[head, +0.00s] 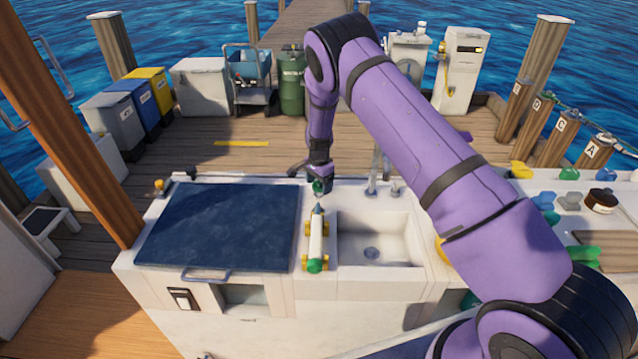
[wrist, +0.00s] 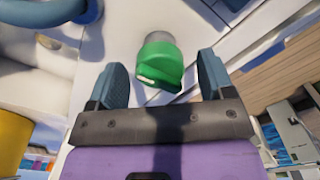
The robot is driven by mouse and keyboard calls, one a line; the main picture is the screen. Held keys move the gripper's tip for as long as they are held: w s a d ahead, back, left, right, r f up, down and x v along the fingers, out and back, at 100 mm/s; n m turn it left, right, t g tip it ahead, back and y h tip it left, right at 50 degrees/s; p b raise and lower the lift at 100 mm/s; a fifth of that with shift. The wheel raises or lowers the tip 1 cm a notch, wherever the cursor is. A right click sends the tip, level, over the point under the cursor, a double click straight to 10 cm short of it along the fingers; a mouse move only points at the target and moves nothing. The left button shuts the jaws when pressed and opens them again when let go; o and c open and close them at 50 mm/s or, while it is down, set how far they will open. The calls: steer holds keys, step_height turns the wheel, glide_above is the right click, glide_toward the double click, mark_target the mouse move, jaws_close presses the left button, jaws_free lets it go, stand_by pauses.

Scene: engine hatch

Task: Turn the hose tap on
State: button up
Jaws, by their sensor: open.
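A green knob (wrist: 160,62) on a short grey stem, which looks like the hose tap's handle, shows in the wrist view. In the head view a bit of green (head: 319,187) shows at my gripper's tip, behind the counter's small white cylinder. My gripper (wrist: 160,75) is open. Its two dark blue fingers stand left and right of the knob with a gap on each side. I cannot tell how deep the knob sits between them. In the head view my gripper (head: 316,182) points down at the back of the counter, left of the sink.
A sink (head: 400,252) with a faucet (head: 376,172) lies to the right. A dark hatch lid (head: 220,222) lies left. Bins (head: 113,118) stand on the dock behind.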

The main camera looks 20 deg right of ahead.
steer(key=c, duration=0.9)
steer(key=shift+n, duration=0.3)
steer(key=n, duration=0.3)
steer(key=shift+n, duration=0.3)
steer(key=n, duration=0.4)
steer(key=shift+n, duration=0.3)
steer(key=n, duration=0.4)
steer(key=shift+n, duration=2.5)
